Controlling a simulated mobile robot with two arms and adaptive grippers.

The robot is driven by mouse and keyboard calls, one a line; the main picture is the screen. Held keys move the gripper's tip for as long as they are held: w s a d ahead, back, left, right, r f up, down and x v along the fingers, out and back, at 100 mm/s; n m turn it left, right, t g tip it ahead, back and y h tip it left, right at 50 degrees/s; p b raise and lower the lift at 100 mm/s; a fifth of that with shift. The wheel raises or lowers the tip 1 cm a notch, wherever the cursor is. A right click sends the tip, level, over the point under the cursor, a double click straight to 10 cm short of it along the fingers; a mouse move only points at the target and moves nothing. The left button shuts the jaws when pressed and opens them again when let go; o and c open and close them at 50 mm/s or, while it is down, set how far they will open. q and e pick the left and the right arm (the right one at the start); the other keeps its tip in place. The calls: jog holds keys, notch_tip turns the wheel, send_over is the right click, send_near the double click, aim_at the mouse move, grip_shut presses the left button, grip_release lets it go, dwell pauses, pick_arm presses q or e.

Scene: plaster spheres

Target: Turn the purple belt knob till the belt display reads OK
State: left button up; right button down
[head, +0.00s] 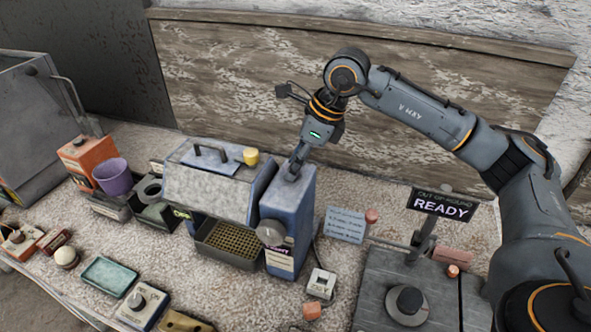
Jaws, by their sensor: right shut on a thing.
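My right gripper (295,172) reaches down from the upper right to the top of a blue housing (291,206). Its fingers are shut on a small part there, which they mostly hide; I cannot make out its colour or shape. A grey round knob (271,233) sits on the front of the blue housing, above a white label with purple print. I cannot pick out a purple belt knob or a belt display for certain. The one display I can read (441,204) says "OUT OF ROUND READY". My left gripper is not in view.
A grey hooded machine (207,188) with a mesh tray (230,242) adjoins the blue housing. A purple cup (114,177), a green tray (109,277), a blue note card (345,225) and a grey plate with a round dial (407,301) stand around. A wooden board closes the back.

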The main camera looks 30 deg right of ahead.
jog(key=shift+w+n+g+b, duration=0.1)
jog(key=shift+n+g+b, duration=0.35)
jog(key=shift+n, duration=0.75)
jog(key=shift+d+n+g+y+b, duration=0.1)
jog(key=shift+n+g+y+b, duration=0.3)
jog(key=shift+n, duration=0.6)
jog(key=c, duration=1)
grip_release()
jog(key=shift+r, duration=0.1)
jog(key=v, duration=1.1)
jog(key=shift+d+r, duration=0.15)
jog(key=shift+r, duration=0.25)
